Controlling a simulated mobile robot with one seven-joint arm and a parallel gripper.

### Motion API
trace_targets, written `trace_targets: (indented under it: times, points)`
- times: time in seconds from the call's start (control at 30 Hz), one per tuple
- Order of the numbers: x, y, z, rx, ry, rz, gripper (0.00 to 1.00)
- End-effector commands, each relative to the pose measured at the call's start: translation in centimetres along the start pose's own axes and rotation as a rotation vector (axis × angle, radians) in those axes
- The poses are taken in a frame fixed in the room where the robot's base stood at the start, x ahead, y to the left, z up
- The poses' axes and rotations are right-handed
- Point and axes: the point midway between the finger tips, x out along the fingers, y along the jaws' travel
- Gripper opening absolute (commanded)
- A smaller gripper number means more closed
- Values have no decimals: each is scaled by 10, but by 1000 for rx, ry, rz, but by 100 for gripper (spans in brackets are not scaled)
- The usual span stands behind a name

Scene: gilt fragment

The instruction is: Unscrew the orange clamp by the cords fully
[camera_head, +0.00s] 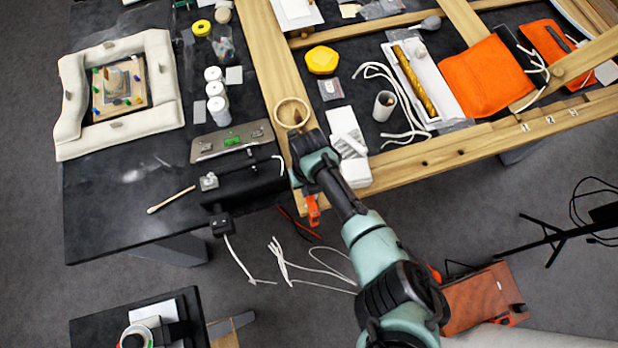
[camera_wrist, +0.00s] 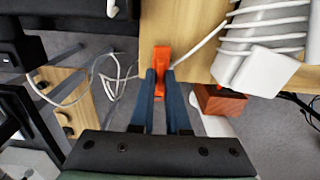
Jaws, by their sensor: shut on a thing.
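The orange clamp (camera_head: 313,210) sits at the front edge of the wooden frame, near its left corner. In the wrist view the clamp (camera_wrist: 162,58) lies at the wood's edge, between the fingertips of my gripper (camera_wrist: 163,80). The two blue fingers are close together and shut on the clamp. In the head view my wrist hides the fingers and part of the clamp. White cords (camera_head: 312,262) hang in loose loops below the clamp. They also show in the wrist view (camera_wrist: 120,78), left of the clamp. How far the clamp's screw is turned cannot be told.
A black box (camera_head: 245,186) stands left of the clamp on the dark table. A wooden bowl (camera_head: 291,112) and white blocks (camera_head: 355,172) are close to my wrist. In the wrist view, a white cord-wrapped block (camera_wrist: 255,70) is right of my fingers. Floor below the edge is mostly open.

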Motion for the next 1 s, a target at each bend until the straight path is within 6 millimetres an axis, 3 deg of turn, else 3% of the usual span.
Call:
trace_targets:
  times: [0.43, 0.47, 0.6, 1.0]
  points:
    - [-2, -1, 3, -8, -8, -1, 0]
    - [-2, -1, 3, -8, -8, -1, 17]
    - [-2, -1, 2, -7, -6, -1, 42]
    - [-5, 0, 1, -5, -3, 0, 44]
